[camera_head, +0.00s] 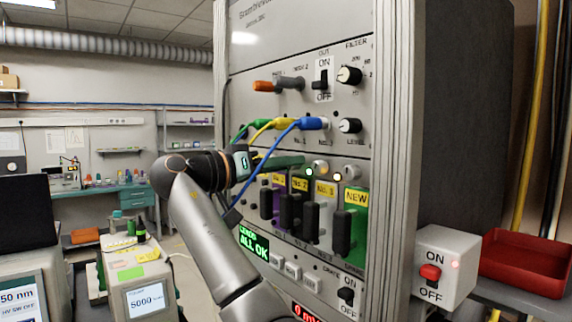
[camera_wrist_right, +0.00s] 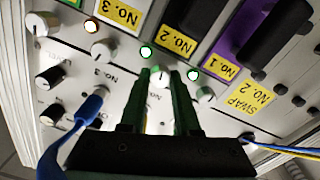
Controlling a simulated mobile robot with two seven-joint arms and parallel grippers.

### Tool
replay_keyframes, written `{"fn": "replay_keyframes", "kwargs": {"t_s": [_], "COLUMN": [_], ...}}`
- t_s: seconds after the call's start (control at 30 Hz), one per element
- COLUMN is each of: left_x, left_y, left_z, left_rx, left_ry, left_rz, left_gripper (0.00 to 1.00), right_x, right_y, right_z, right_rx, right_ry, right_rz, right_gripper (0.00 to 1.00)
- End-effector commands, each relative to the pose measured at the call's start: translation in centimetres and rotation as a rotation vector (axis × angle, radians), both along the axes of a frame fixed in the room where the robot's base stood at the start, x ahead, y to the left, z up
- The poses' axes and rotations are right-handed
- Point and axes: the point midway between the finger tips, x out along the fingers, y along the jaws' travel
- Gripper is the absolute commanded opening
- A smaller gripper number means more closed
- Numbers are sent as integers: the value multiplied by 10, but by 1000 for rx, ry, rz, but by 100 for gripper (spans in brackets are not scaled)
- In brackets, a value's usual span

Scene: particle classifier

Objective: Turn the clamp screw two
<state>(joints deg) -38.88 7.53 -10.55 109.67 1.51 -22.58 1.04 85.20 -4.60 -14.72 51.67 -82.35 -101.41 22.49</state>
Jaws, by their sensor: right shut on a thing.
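Clamp screw two (camera_wrist_right: 158,77) is a small pale knob on the grey panel, in the middle of the wrist view. The green fingers of my right gripper (camera_wrist_right: 163,78) are shut on it from both sides. In the head view, my right gripper (camera_head: 288,161) reaches the rack from the left, its fingers at the row of clamp screws above the coloured modules. There the gripper hides screw two. The screw for No. 3 (camera_wrist_right: 102,50) and another pale screw (camera_wrist_right: 205,95) are free on either side. My left gripper is not in view.
Green, yellow and blue cables (camera_head: 278,124) hang close above my right gripper. A blue plug (camera_wrist_right: 92,104) is near the fingers. Modules with black handles (camera_head: 343,232) stick out below. A switch box (camera_head: 446,265) and a red tray (camera_head: 525,262) stand at the right.

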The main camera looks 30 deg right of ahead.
Motion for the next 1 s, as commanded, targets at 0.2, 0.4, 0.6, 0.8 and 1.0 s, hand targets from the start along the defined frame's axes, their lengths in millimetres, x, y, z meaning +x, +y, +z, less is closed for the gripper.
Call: {"fn": "replay_keyframes", "kwargs": {"t_s": [0.2, 0.4, 0.6, 0.8, 1.0], "left_x": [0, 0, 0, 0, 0], "left_y": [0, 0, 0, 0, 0], "left_z": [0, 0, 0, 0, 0], "left_rx": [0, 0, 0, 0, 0], "left_ry": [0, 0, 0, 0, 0], "left_rz": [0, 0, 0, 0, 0], "left_gripper": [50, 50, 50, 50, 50], "right_x": [0, 0, 0, 0, 0], "right_y": [0, 0, 0, 0, 0], "right_z": [-1, -1, -1, -1, -1], "right_rx": [10, 13, 13, 13, 12], "right_ry": [-89, -125, -132, -131, -132], "right_rz": [-2, -1, -2, -2, -1], "right_gripper": [0, 0, 0, 0, 50]}}
